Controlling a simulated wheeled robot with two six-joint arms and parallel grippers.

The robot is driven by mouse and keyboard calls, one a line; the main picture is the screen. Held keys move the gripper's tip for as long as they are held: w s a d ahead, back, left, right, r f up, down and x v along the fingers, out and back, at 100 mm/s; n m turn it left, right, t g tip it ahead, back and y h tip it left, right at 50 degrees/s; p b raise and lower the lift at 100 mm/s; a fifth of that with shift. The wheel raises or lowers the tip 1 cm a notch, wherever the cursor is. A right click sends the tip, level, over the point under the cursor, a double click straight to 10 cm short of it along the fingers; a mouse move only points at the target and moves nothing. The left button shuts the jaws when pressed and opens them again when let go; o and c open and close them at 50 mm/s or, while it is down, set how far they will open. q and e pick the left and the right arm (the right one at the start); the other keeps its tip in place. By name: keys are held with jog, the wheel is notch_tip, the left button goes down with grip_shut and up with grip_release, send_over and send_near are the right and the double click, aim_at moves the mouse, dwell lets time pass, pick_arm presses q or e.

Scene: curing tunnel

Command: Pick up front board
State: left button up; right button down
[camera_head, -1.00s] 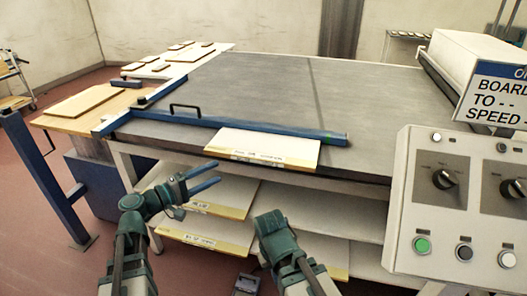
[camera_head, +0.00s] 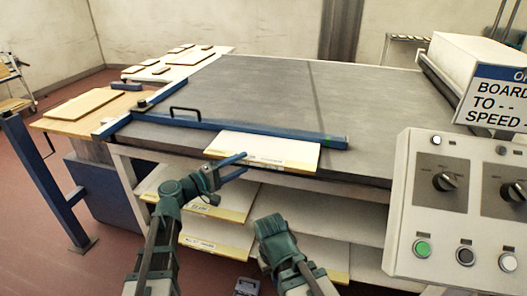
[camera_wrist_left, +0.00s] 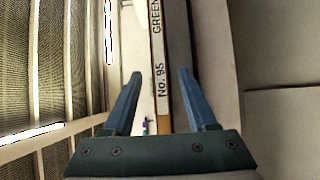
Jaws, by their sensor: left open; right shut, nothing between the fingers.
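The front board (camera_head: 262,149) is a pale board with a yellowish labelled front edge. My left gripper (camera_head: 243,163) is open at the board's near left part. In the left wrist view the board's edge (camera_wrist_left: 158,45), lettered "GREEN" and "No. 95", runs between the two open blue fingers (camera_wrist_left: 160,76). I cannot tell whether either finger touches it. My right gripper (camera_head: 270,226) is shut and empty, lower down in front of the shelves.
A blue bar (camera_head: 235,127) with a black handle crosses the grey tabletop (camera_head: 260,85). Lower shelves hold more labelled boards (camera_head: 218,237). A control panel (camera_head: 455,205) stands at right, and a blue post (camera_head: 42,180) at left.

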aim_at(245, 163)
pick_arm(q)
jog(key=x, duration=0.3)
jog(key=shift+w+d, duration=0.15)
jog(key=shift+d, duration=0.05)
grip_shut()
dwell(1.2)
